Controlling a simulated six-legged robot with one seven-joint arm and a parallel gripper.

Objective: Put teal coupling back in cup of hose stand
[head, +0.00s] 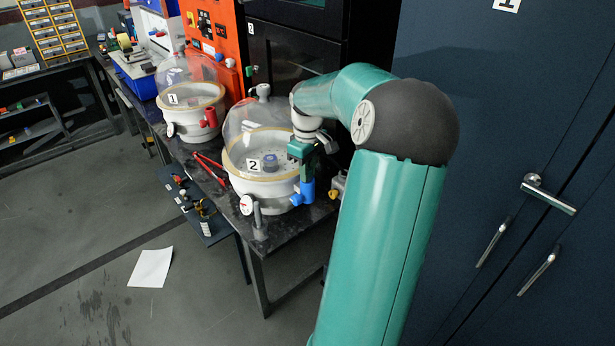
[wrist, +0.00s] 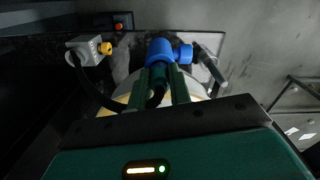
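The teal coupling (wrist: 158,73) sits between the fingers of my gripper (wrist: 160,72) in the wrist view, with a black hose end behind it. Both fingers lie against its sides with no clear gap. It is in line with the blue valve (wrist: 159,50) on chamber 2, at the valve's near end; I cannot tell whether they touch. In the head view my gripper (head: 302,158) is above the same blue valve (head: 304,191). A grey post (head: 259,221) on the bench's front edge may be the hose stand; its cup is not clear.
Domed chamber 2 (head: 246,157) stands beside my gripper, and chamber 1 (head: 187,105) is farther left. Red pliers (head: 211,168) lie between them. A grey box with a yellow fitting (wrist: 91,48) is left of the valve in the wrist view. Dark cabinets (head: 500,120) stand on the right.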

